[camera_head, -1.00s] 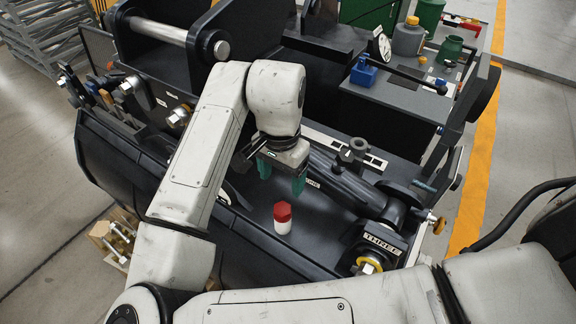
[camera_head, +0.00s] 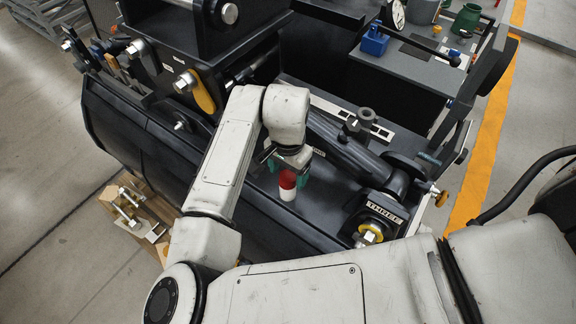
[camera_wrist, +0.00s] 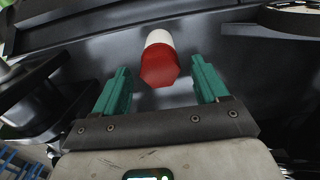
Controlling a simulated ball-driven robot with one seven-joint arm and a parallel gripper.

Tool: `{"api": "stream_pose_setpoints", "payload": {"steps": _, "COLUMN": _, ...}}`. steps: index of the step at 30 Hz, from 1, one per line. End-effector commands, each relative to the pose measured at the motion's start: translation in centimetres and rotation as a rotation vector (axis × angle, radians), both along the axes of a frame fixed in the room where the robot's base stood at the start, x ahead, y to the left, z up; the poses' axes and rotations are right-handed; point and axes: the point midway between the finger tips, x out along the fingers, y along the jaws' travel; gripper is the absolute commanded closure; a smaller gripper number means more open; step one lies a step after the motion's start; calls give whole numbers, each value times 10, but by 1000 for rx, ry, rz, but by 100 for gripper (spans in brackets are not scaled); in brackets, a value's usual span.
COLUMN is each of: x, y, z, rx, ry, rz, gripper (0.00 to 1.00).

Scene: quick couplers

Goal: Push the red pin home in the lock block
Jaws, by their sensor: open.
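A red-capped white cylinder (camera_head: 287,188) stands upright on the dark deck. Its red six-sided cap (camera_wrist: 159,70) faces my wrist camera. I cannot tell whether this is the red pin. My gripper (camera_head: 287,175) is open above it, with green fingers on either side of the cap. In the wrist view the cap lies between and slightly beyond the fingertips (camera_wrist: 160,76), apart from both. I cannot make out for certain which part is the lock block. A dark block labelled THREE (camera_head: 384,212) stands to the right, with a yellow-ringed bolt (camera_head: 370,234) below it.
A thick dark cylinder (camera_head: 340,150) runs behind my gripper toward the labelled block. A grey bench (camera_head: 430,78) with a blue block (camera_head: 374,42) stands at the back right. Deck around the white cylinder is clear.

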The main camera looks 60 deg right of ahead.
Motion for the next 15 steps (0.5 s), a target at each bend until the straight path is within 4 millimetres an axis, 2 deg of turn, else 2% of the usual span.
{"api": "stream_pose_setpoints", "payload": {"steps": 4, "x": 0, "y": 0, "z": 0, "rx": 0, "ry": 0, "rz": 0, "gripper": 27}}
{"api": "stream_pose_setpoints", "payload": {"steps": 15, "x": 0, "y": 0, "z": 0, "rx": 0, "ry": 0, "rz": 0, "gripper": 62}}
